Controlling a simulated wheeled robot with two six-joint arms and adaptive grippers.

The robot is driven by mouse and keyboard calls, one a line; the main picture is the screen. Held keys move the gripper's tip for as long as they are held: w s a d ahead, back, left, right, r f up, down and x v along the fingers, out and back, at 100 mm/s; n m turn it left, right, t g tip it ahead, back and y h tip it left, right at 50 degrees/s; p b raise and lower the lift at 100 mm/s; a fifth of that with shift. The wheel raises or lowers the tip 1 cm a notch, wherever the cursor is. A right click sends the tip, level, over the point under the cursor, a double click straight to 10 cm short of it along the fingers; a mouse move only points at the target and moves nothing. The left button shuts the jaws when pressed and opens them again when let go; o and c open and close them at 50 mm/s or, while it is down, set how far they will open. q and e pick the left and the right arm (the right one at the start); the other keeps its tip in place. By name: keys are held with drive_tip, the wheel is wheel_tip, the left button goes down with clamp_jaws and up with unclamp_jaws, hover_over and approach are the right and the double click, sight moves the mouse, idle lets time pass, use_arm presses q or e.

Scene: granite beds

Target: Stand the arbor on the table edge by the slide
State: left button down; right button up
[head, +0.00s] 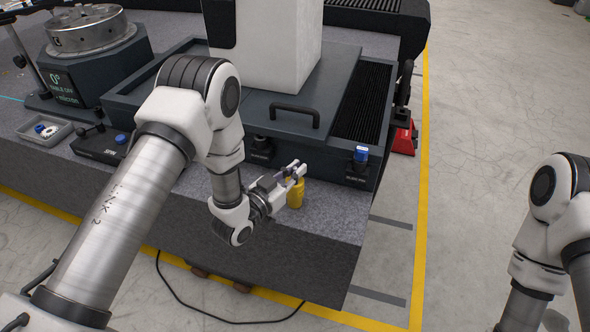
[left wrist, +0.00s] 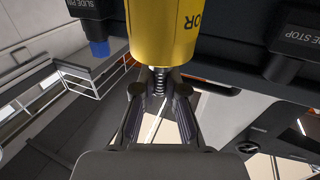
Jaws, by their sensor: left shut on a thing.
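The arbor (head: 295,194) is a yellow cylinder near the front edge of the granite table, in front of the slide (head: 338,92). It looks upright; I cannot tell whether its base touches the granite. My left gripper (head: 291,173) is shut on it from the left. In the left wrist view the arbor (left wrist: 165,35) fills the top centre with part of its black lettering showing, beyond my left fingers (left wrist: 160,95). My right arm shows at the right of the head view, but its gripper is out of frame.
The granite table (head: 325,213) has bare room right of the arbor. A grey tray (head: 45,130) and a rotary table (head: 88,30) stand at left.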

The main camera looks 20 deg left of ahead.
use_arm(q)
drive_tip(key=c, duration=1.2)
unclamp_jaws()
drive_tip(key=shift+f, duration=0.1)
drive_tip(key=b+v, duration=0.1)
drive_tip(key=v, duration=1.1)
drive_tip(key=s+f+n+g+y, duration=0.1)
drive_tip(key=s+f+g+y, duration=0.2)
drive_tip(key=f, duration=0.4)
drive_tip(key=s+f+g, duration=0.3)
drive_tip(key=f+g, duration=0.1)
drive_tip(key=f, duration=0.2)
drive_tip(key=s+a+f+n+g+y, duration=0.1)
drive_tip(key=s+f+g, duration=0.2)
drive_tip(key=s, duration=0.3)
drive_tip(key=s+a+f+n+g+y, duration=0.1)
drive_tip(key=s+f+g, duration=0.2)
drive_tip(key=s, duration=0.3)
drive_tip(key=s+a+f+n+g+y, duration=0.1)
drive_tip(key=s+f+g, duration=0.2)
drive_tip(key=s, duration=0.3)
drive_tip(key=shift+s+a+n+g+y, duration=0.3)
drive_tip(key=shift+s+a+n+y, duration=0.05)
drive_tip(key=shift+a+n+y, duration=0.05)
